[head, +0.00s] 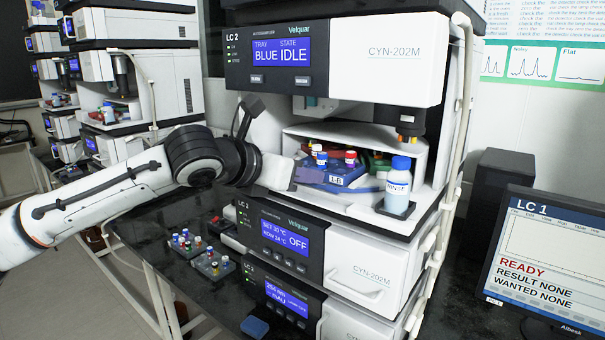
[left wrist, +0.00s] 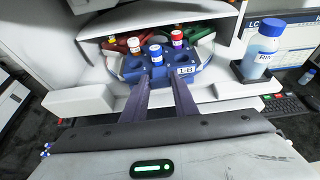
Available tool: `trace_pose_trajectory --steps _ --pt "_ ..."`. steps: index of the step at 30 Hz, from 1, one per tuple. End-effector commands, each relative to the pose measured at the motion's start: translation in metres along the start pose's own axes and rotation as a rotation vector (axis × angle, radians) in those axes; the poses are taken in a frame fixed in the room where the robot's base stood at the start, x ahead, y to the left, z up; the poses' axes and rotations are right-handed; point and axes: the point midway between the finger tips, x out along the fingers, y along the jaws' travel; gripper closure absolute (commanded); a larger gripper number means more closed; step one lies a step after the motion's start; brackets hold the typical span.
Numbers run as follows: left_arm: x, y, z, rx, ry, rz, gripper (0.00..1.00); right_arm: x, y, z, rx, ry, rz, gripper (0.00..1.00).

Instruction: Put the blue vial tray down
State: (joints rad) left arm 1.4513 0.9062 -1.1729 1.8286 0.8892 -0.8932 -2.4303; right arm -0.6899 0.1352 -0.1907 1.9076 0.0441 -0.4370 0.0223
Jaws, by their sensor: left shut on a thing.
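The blue vial tray (head: 343,176), labelled 1-B, is in the open bay of the upper LC 2 unit. It carries a few capped vials, with blue, red and pale caps, and some empty holes. My left gripper (head: 297,174) reaches in from the left with its fingers on the tray's near side. In the left wrist view both fingers of the gripper (left wrist: 164,84) meet the near edge of the blue tray (left wrist: 133,72). The tray looks about level. I cannot tell whether its underside touches the bay floor. My right gripper is not in view.
A RINSE bottle (head: 398,182) stands at the bay's right front. A green tray (head: 381,163) and a red tray (left wrist: 201,32) sit behind the blue one. The needle part (head: 408,122) hangs above. Two grey vial trays (head: 213,265) are on the black bench.

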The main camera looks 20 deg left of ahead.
Motion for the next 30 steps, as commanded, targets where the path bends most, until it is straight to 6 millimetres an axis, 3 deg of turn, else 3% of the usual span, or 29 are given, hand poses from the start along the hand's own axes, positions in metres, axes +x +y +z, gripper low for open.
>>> trace_pose_trajectory --steps 5,6,9,20,30 --pt "0.0 0.001 -0.001 0.0 0.0 0.001 0.97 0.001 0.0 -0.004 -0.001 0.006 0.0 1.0" --pt "0.001 0.001 -0.002 0.0 0.003 0.002 0.67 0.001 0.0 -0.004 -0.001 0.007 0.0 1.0" --pt "0.001 0.0 -0.002 0.0 0.003 0.001 0.55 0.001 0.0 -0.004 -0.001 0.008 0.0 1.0" --pt "-0.006 0.001 -0.001 0.0 0.001 0.001 0.55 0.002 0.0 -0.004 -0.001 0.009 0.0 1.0" --pt "-0.071 0.001 0.0 0.0 -0.002 0.003 0.55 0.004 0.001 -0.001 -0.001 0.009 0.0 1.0"
